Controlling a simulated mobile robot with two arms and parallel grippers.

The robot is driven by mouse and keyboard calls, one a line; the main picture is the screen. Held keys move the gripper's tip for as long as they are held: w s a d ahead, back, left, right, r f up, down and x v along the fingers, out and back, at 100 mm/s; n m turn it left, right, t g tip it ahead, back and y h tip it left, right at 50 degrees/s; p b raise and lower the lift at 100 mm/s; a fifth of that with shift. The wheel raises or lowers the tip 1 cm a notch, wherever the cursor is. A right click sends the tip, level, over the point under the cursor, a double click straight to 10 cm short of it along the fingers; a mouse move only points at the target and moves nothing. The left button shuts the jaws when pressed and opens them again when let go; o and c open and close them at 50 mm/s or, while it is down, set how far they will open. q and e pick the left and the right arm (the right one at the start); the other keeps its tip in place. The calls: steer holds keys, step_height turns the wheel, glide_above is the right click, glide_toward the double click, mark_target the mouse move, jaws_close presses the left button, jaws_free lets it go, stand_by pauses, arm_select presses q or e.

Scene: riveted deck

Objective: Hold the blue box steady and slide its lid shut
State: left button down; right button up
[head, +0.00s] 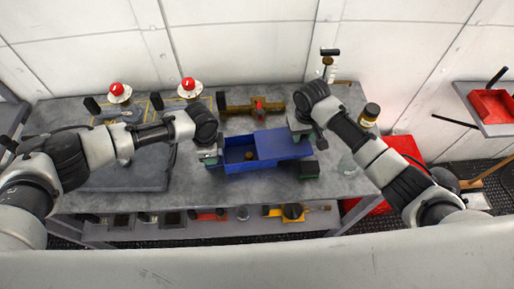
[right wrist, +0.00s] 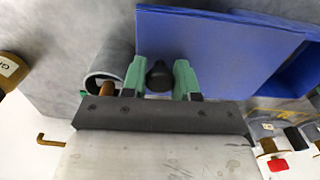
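The blue box (head: 232,167) stands on the grey bench, its left part uncovered with a small brownish thing inside. Its blue lid (head: 285,146) covers the right part and sticks out to the right; it also fills much of the right wrist view (right wrist: 215,45). My right gripper (head: 298,134) is over the lid's far right part. In the right wrist view its green fingers (right wrist: 160,78) are on either side of a black knob and seem to touch it. My left gripper (head: 209,159) is at the box's left end; its finger gap is too small to judge.
A dark green block (head: 308,169) sits by the lid's near right corner. A brown valve fitting (head: 256,106) lies behind the box. Red-knobbed devices (head: 189,88) stand at the back left.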

mark_target(269, 144)
arm_select(q)
steer(key=shift+s+f, duration=0.1)
arm_select(e)
steer(key=c, duration=0.3)
steer(key=shift+a, duration=0.15)
steer(key=shift+c, duration=0.2)
steer(key=shift+a, duration=0.45)
steer(key=shift+s+a, duration=0.1)
steer(key=shift+a, duration=0.25)
arm_select(q)
steer(key=shift+d, duration=0.1)
arm_select(e)
steer(key=shift+s+a, duration=0.2)
steer(key=shift+a, duration=1.9)
steer(key=shift+s+a, duration=0.2)
steer(key=shift+a, duration=1.85)
steer(key=o, duration=1)
steer(key=shift+d, duration=0.1)
steer(key=shift+r, duration=0.1)
step_height(269, 144, up, 17)
steer(key=shift+f, duration=0.1)
